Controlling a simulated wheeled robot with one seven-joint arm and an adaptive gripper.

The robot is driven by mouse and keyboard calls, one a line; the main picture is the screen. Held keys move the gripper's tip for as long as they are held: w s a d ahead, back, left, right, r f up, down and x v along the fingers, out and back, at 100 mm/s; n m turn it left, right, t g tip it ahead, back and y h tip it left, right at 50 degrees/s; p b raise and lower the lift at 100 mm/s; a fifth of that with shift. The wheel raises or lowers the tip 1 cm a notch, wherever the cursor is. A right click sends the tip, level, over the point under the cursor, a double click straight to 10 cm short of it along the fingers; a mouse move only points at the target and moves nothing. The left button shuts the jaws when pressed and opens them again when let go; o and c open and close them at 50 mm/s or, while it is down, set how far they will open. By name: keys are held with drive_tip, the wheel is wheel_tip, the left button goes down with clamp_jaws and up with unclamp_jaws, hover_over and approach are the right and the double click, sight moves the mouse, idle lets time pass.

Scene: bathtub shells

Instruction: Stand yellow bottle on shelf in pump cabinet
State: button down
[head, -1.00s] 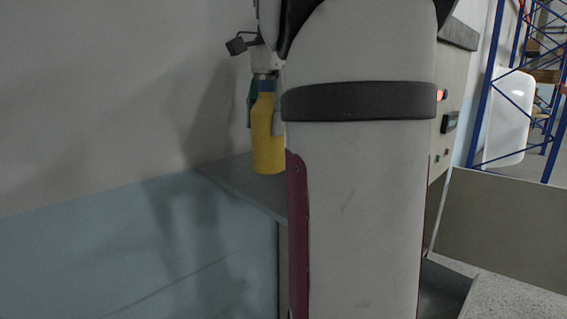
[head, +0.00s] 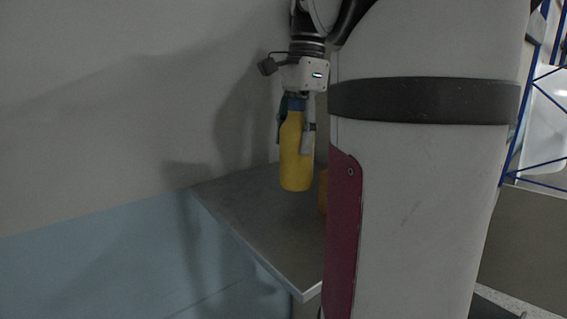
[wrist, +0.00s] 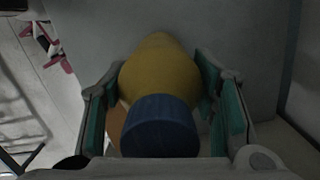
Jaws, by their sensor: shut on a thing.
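A yellow bottle (head: 296,160) with a blue cap hangs upright in my gripper (head: 297,132) in the head view. My gripper is shut on it near the top, one finger on each side. The bottle appears to be over a grey flat top (head: 245,215); I cannot tell whether its base touches it. In the wrist view the yellow bottle (wrist: 160,68) and its blue cap (wrist: 159,126) lie between the green-padded fingers of my gripper (wrist: 165,105). I cannot make out the shelf or the pump cabinet for certain.
An orange-brown object (head: 323,190) stands on the grey top just right of the bottle, partly hidden by my white column. A wall, pale above and blue below, runs along the left. Blue racking (head: 535,100) stands at the far right. The left part of the grey top is clear.

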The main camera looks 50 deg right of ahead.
sight(296, 160)
drive_tip(key=shift+f, duration=2.3)
drive_tip(key=c, duration=0.6)
unclamp_jaws()
drive_tip(key=shift+f, duration=0.15)
drive_tip(key=shift+c, duration=0.2)
drive_tip(key=r, duration=0.4)
drive_tip(key=d+r, duration=0.1)
drive_tip(key=r, duration=0.7)
drive_tip(key=shift+s+d+r, duration=0.1)
drive_tip(key=shift+s+d, duration=0.05)
drive_tip(key=shift+s, duration=0.2)
